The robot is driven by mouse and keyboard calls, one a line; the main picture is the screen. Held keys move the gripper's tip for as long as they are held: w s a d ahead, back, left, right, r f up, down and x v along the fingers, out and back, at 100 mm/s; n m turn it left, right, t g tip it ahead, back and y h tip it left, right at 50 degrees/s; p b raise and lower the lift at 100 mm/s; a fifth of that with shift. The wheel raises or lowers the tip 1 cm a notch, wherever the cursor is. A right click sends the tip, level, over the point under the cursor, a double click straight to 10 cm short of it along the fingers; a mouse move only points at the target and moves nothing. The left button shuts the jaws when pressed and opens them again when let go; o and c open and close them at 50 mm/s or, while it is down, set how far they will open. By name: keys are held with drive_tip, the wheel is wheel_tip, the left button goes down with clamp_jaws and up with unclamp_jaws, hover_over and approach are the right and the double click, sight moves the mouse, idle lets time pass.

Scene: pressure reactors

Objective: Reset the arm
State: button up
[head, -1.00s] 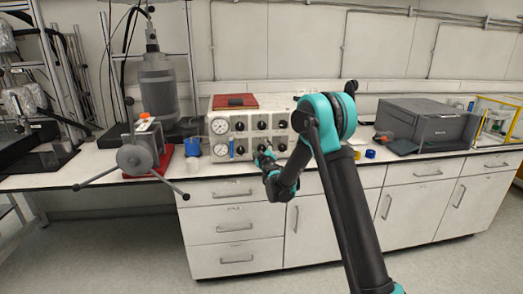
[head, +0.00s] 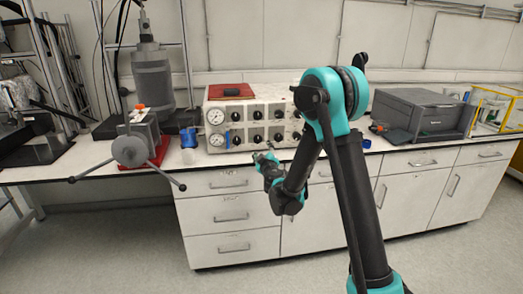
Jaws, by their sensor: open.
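My arm, black with teal joints, rises from the lower right and bends down at its elbow toward the bench front. My gripper (head: 262,156) is at the end of the arm, in front of the lower part of the control panel (head: 228,137). It is small in the view and partly hidden by my own wrist. It is open, and I see nothing held in it. The panel has two round gauges on its left and rows of black knobs. I cannot tell the exact gap between my gripper and the panel.
A clamp-like device with long handles (head: 133,152) stands on the bench at left, beside a blue-topped container (head: 189,140). A red item (head: 231,91) lies on the panel. A dark grey box (head: 421,114) and a yellow-framed case (head: 495,112) stand at right. The floor before the cabinets is clear.

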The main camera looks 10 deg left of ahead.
drive_tip(key=s+d+r+m+h, duration=0.1)
drive_tip(key=d+m+h, duration=0.2)
drive_tip(key=d, duration=0.4)
drive_tip(key=s+d+r+m+h, duration=0.2)
drive_tip(key=d, duration=0.5)
drive_tip(key=s+d+f+m+g+h, duration=0.2)
drive_tip(key=s+d+g, duration=0.1)
drive_tip(key=s+d, duration=0.3)
drive_tip(key=s+d+f+m+g+h, duration=0.25)
drive_tip(key=s+d, duration=0.25)
drive_tip(key=d, duration=0.4)
drive_tip(key=s+f+m+g+y, duration=0.1)
drive_tip(key=s+f+g, duration=0.3)
drive_tip(key=s, duration=0.9)
drive_tip(key=s+f+m+g+y, duration=0.1)
drive_tip(key=s+f+g+y, duration=0.2)
drive_tip(key=s, duration=1)
wheel_tip(320, 180, down, 3)
drive_tip(key=shift+s+d+r+g, duration=0.1)
drive_tip(key=shift+s+d+g, duration=0.25)
drive_tip(key=shift+d, duration=0.05)
drive_tip(key=shift+m+y, duration=0.25)
